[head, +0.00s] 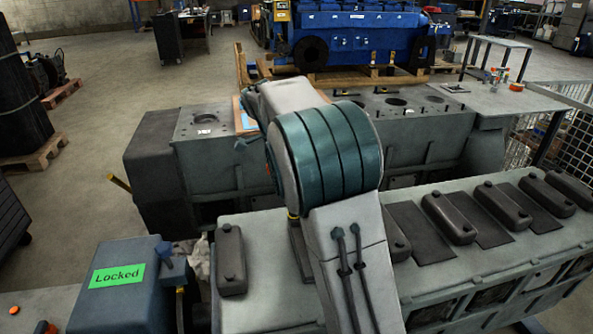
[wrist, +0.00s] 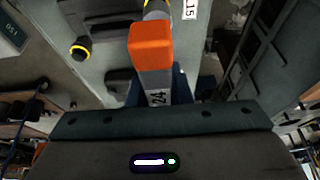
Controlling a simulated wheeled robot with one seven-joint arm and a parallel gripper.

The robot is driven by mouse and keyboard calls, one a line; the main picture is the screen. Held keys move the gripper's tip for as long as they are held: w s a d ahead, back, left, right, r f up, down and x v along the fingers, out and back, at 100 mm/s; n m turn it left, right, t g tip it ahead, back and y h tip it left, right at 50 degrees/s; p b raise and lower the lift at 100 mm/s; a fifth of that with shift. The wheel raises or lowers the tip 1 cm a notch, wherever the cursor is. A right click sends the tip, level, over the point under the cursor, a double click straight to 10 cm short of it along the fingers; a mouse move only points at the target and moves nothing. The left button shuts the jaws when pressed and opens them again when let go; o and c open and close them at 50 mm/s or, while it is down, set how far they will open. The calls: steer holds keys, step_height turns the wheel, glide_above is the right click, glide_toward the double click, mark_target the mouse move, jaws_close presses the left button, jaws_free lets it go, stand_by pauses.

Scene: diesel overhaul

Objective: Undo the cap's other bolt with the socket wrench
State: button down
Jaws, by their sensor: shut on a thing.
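The socket wrench (wrist: 151,45) shows in the wrist view as a grey handle marked 24 with an orange end. My gripper (wrist: 158,92) is shut on its handle. A dark, yellow-ringed part (wrist: 157,8) shows just beyond the orange end at the top edge; I cannot tell whether it touches the wrench. A dark round piece with a yellow ring (wrist: 80,50), possibly a bolt, stands apart to the left on a grey surface. I cannot make out the cap for certain. In the head view my own arm hides the gripper and the wrench.
A grey engine block with dark covers (head: 448,218) runs across the front right. Another grey block (head: 205,148) stands behind my arm. A blue box with a green "Locked" sign (head: 117,275) is at front left. A small table (head: 492,98) stands at right. Open floor lies at left.

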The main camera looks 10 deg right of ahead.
steer(key=shift+f, duration=0.1)
steer(key=shift+f+b, duration=0.6)
steer(key=shift+f, duration=0.1)
steer(key=n+b, duration=0.1)
steer(key=n, duration=0.1)
steer(key=shift+f+n+t+b, duration=0.15)
steer(key=shift+n+t+b, duration=0.15)
steer(key=shift+t+b, duration=0.1)
steer(key=shift+r+n, duration=0.2)
steer(key=shift+n, duration=0.1)
steer(key=shift+w, duration=0.1)
steer(key=c, duration=2.1)
jaws_free()
jaws_close()
steer(key=shift+r, duration=0.1)
